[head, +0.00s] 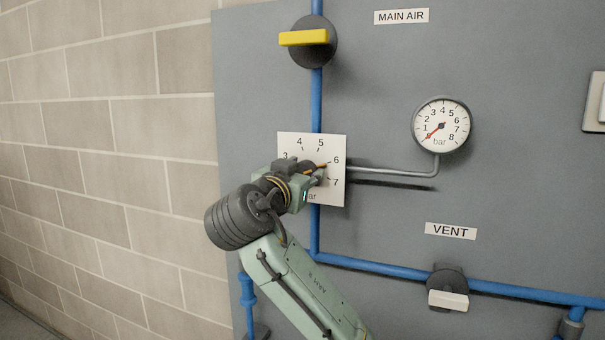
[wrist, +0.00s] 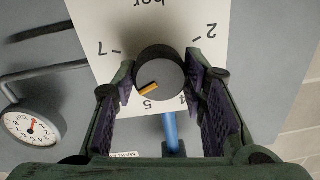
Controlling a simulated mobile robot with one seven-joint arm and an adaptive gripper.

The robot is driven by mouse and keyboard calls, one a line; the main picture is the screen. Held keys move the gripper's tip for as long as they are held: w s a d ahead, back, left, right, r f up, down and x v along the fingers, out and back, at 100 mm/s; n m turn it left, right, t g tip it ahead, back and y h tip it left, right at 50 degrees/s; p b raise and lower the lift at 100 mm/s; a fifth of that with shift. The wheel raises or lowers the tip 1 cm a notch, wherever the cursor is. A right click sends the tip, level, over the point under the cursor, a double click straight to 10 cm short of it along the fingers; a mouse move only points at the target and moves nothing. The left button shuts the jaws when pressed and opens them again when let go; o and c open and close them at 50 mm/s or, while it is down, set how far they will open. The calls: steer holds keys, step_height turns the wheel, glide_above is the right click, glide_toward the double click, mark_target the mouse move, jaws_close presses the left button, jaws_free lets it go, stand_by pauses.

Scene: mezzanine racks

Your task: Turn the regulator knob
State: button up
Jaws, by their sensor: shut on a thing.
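The regulator knob (wrist: 172,72) is a dark round knob with an orange pointer line, on a white dial plate (head: 327,192) marked in bar. In the head view the pointer lies near the 6. The wrist view shows the dial upside down, with the pointer between 5 and 7. My gripper (head: 308,173) reaches the plate from the lower left and hides part of the scale. In the wrist view its two padded fingers stand on either side of the knob, shut on it.
A yellow-handled valve (head: 304,38) sits above on the blue pipe, its handle across the pipe. A white-handled valve (head: 448,300) sits below the VENT label (head: 451,231). A grey tube (head: 398,172) links dial to gauge. A block wall (head: 120,120) stands at left.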

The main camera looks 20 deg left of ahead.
steer(key=n+b, duration=0.1)
steer(key=n, duration=0.3)
steer(key=shift+a, duration=0.1)
steer(key=n, duration=0.4)
steer(key=shift+n, duration=0.3)
steer(key=n, duration=0.4)
steer(key=shift+a+f+n+h, duration=0.1)
steer(key=shift+n+h, duration=0.2)
steer(key=shift+n, duration=2)
steer(key=o, duration=1.2)
steer(key=shift+c, duration=0.2)
